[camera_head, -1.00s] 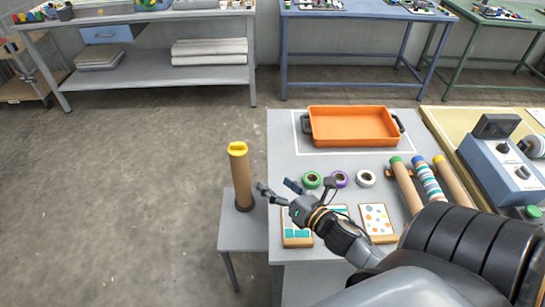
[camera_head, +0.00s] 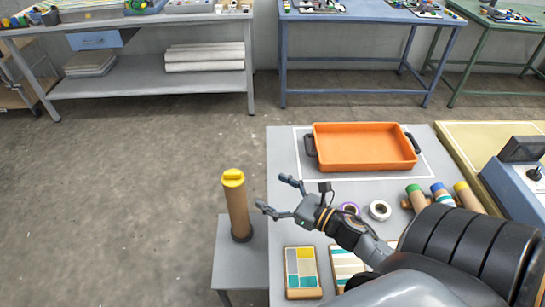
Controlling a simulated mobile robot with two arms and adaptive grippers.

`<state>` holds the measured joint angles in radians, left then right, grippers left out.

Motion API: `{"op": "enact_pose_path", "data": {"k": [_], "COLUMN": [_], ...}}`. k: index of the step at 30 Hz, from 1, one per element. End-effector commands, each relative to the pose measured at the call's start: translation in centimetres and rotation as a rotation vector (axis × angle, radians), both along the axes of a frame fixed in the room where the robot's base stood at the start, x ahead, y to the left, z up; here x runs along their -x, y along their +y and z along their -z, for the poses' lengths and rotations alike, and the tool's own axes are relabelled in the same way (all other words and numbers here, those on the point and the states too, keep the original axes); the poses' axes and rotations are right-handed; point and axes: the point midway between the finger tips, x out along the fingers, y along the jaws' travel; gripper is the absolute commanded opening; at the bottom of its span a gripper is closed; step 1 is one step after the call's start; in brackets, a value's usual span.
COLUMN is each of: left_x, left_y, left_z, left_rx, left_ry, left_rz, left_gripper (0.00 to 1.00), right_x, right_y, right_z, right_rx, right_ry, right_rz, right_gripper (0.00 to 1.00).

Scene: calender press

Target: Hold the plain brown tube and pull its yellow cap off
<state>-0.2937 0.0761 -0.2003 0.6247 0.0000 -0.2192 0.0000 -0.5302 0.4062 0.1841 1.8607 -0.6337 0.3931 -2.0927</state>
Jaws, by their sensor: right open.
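The plain brown tube (camera_head: 238,211) stands upright on a small grey side table (camera_head: 231,275), in a dark round foot. Its yellow cap (camera_head: 233,177) is on the top end. My right gripper (camera_head: 273,194) is open and empty, to the right of the tube. Its two fingers point left toward the tube, apart from it. My left gripper is not in view.
An orange tray (camera_head: 362,165) sits on the grey table (camera_head: 285,160). Tape rolls (camera_head: 380,210), patterned boards (camera_head: 301,268) and several lying tubes (camera_head: 468,196) are partly behind my right arm. Open floor (camera_head: 110,220) lies left of the tube.

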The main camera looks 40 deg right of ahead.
Motion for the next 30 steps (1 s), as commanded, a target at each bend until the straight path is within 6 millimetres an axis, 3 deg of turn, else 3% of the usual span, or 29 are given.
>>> {"op": "enact_pose_path", "data": {"k": [1,16,23,30], "left_x": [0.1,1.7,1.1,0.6], "left_y": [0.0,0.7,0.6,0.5], "left_z": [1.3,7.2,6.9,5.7], "left_rx": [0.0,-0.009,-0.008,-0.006], "left_ry": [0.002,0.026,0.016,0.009], "left_rz": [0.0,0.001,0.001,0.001], "left_gripper": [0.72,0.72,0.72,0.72], "right_x": [0.0,0.0,-0.9,-5.0], "right_y": [0.0,0.0,0.3,1.5], "right_z": [1.3,7.1,7.0,6.7], "right_rx": [-0.001,-0.002,-0.002,-0.003], "right_ry": [0.0,0.001,-0.001,-0.002], "right_rz": [0.0,0.001,0.0,0.001], "right_gripper": [0.87,0.87,0.87,0.87]}}
